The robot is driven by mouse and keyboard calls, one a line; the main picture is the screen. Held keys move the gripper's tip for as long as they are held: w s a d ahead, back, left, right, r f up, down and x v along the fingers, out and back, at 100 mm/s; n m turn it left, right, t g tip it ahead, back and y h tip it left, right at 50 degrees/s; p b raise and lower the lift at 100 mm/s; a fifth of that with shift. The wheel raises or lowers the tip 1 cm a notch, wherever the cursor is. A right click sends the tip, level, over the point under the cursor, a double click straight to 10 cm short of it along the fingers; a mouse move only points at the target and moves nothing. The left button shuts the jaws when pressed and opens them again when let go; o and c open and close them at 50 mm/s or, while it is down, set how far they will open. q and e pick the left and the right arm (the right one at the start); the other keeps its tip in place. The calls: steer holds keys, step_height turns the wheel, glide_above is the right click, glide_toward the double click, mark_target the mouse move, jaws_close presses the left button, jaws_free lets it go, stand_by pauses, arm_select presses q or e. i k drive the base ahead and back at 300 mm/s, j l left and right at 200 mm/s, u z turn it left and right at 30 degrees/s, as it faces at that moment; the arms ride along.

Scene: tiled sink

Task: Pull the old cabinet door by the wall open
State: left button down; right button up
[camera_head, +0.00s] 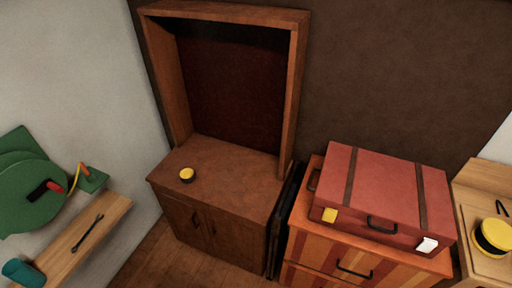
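An old brown wooden cabinet (235,172) stands against the dark back wall, left of centre, with an open-framed hutch on top. Its low front has two doors, a left door (178,215) and a right door (238,243). Both look shut, with small dark handles close together near the middle. Neither of my grippers is in view.
A yellow-topped round tin (187,175) sits on the cabinet top. Dark flat panels (283,222) lean between the cabinet and a striped drawer chest (346,267) bearing a red suitcase (385,197). A wooden shelf (88,238) with a wrench is at left. Some floor (158,262) is clear.

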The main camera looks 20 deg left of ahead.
mark_target(186, 217)
steer(key=u, duration=1.55)
